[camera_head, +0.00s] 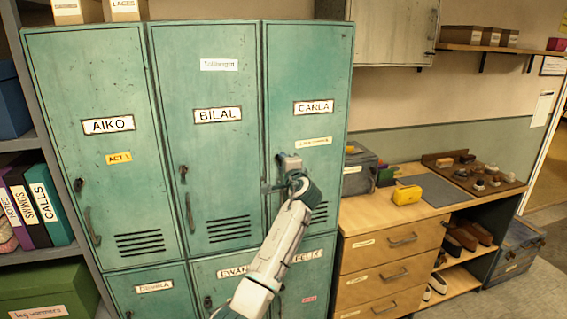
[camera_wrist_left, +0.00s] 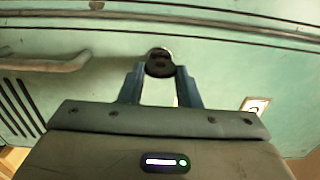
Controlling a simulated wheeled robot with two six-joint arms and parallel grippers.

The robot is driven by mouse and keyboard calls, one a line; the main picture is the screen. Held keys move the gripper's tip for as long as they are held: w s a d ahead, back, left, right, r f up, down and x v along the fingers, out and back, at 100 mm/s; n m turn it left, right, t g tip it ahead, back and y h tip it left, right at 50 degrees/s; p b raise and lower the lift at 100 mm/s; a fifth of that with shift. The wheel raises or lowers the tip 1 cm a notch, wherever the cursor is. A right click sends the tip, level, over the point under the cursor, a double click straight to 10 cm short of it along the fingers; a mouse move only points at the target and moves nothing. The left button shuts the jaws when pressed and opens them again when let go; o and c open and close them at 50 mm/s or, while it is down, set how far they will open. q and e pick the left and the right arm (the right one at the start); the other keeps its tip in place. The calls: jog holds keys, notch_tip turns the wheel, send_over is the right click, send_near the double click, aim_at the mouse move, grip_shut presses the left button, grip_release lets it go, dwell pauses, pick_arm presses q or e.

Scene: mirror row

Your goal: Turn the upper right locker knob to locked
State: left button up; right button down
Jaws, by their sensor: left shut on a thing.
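The upper right locker (camera_head: 307,72) is a green metal door labelled CARLA, and it is closed. My left gripper (camera_head: 280,165) is at the left side of this door, below the name plate. In the left wrist view its blue fingers (camera_wrist_left: 159,76) are closed on the dark round knob (camera_wrist_left: 158,55), one on each side. In the head view the gripper and wrist hide the knob. Whether the knob is at locked or unlocked cannot be read. My right gripper is in neither view.
The locker's curved handle (camera_wrist_left: 48,63) is close to the knob. Left of it stand the BILAL locker (camera_head: 215,80) and the AIKO locker (camera_head: 95,85), with lower lockers beneath. A wooden drawer unit (camera_head: 390,250) stands to the right, holding a yellow object (camera_head: 407,195).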

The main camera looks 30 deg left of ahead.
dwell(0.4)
pick_arm(q)
jog(key=o, duration=1)
jog(key=b+v, duration=0.4)
jog(key=v, duration=0.6)
jog(key=shift+s+d, duration=0.25)
jog(key=shift+s, duration=0.05)
